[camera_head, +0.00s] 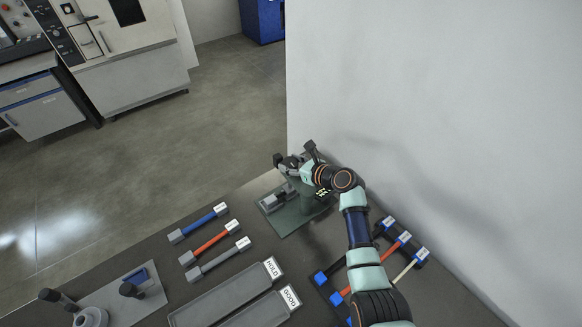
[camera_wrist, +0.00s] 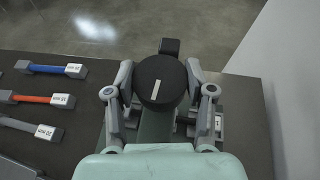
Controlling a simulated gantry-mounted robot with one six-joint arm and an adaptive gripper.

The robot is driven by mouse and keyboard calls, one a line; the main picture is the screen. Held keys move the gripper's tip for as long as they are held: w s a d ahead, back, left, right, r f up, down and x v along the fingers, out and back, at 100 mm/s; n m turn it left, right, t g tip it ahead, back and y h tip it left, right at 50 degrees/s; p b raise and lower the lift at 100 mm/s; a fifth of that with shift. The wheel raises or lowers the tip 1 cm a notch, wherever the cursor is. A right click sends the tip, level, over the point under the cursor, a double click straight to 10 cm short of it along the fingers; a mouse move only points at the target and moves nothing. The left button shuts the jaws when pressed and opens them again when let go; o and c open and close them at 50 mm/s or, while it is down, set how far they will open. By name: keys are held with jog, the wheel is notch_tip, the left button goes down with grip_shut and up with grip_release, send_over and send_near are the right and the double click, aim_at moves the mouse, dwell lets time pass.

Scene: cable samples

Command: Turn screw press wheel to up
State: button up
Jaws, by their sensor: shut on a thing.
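The screw press (camera_head: 288,218) stands on a green base at the far end of the table, partly hidden under my arm in the head view. Its wheel (camera_wrist: 160,88) is a round black knob with a white bar mark in the wrist view. The mark points nearly up the picture, tilted slightly right. My gripper (camera_wrist: 160,76) is shut on the wheel, with one grey finger on its left side and one on its right. In the head view my gripper (camera_head: 290,164) is over the press, and the grip on the wheel is hard to make out there.
Blue, red and grey cable samples (camera_head: 210,237) lie left of the press. Trays marked HOLD (camera_head: 225,292) and GOOD (camera_head: 262,311) are at the front. More cables lie in a rack (camera_head: 375,262) beside my arm. A white wall (camera_head: 440,120) rises close on the right.

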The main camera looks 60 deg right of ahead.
jog(key=n+y+b, duration=0.2)
jog(key=y+b, duration=0.1)
jog(key=shift+d+f+n+t, duration=0.2)
jog(key=shift+f+n+t, duration=0.1)
jog(key=shift+f+n, duration=0.1)
jog(key=n+y+b, duration=0.2)
jog(key=b, duration=0.3)
jog(key=shift+y, duration=0.4)
jog(key=n+y+b, duration=0.1)
jog(key=b, duration=0.1)
jog(key=shift+b, duration=0.3)
jog(key=shift+r+n+g+y+b, duration=0.2)
jog(key=shift+n+g+y+b, duration=0.3)
jog(key=shift+b, duration=0.55)
jog(key=shift+r, duration=0.1)
jog(key=o, duration=1.2)
jog(key=shift+c, duration=0.2)
